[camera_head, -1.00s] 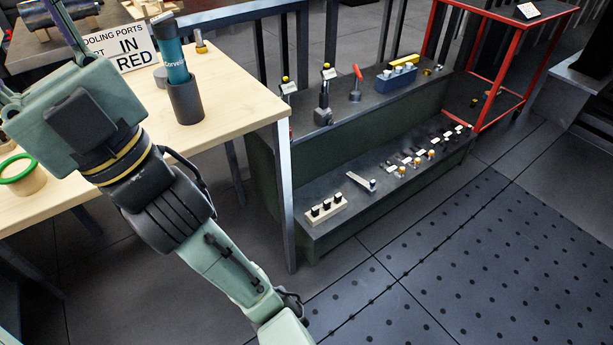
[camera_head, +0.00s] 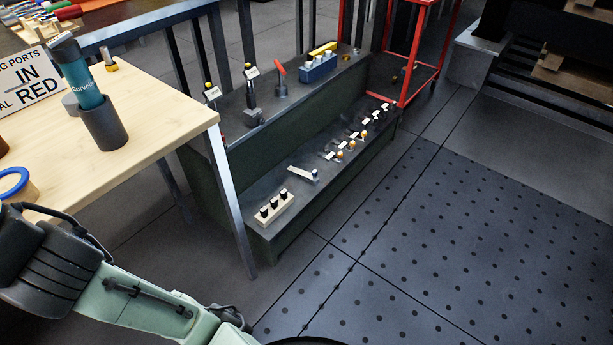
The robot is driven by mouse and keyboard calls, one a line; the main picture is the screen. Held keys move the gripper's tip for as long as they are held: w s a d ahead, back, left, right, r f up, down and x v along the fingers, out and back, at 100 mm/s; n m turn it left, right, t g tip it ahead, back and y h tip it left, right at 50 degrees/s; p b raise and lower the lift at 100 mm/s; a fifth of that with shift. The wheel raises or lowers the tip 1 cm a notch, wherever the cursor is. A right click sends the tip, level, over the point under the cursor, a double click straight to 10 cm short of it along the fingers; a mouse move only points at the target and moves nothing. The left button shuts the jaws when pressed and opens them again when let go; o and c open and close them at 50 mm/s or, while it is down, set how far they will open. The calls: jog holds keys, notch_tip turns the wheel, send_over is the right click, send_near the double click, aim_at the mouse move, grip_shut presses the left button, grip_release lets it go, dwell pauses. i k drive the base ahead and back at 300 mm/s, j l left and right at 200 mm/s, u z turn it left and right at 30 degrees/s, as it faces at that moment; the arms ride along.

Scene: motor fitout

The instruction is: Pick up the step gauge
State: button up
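I cannot tell for certain which thing is the step gauge. A small flat light-grey metal piece with a dark end (camera_head: 303,174) lies on the lower step of the dark two-level bench. In front of it on the same step is a pale block with black knobs (camera_head: 275,207). Several small labelled pieces with yellow or dark knobs (camera_head: 340,155) lie farther back along that step. My arm enters at the lower left, in front of the wooden table. My gripper is out of view.
The wooden table (camera_head: 165,110) at left bears a dark cup (camera_head: 104,125) with a teal bottle, a sign (camera_head: 28,80) and a blue ring (camera_head: 14,184). The bench's upper level bears a blue block (camera_head: 318,68). A red cart (camera_head: 408,75) stands behind. The floor at right is clear.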

aim_at(312, 178)
jog(key=z, duration=2.2)
jog(key=i+j+u, duration=0.35)
jog(key=j, duration=0.35)
jog(key=i+j+u, duration=0.35)
jog(key=j, duration=0.35)
jog(key=i+j+u, duration=0.35)
jog(key=i+j, duration=0.1)
jog(key=j, duration=0.1)
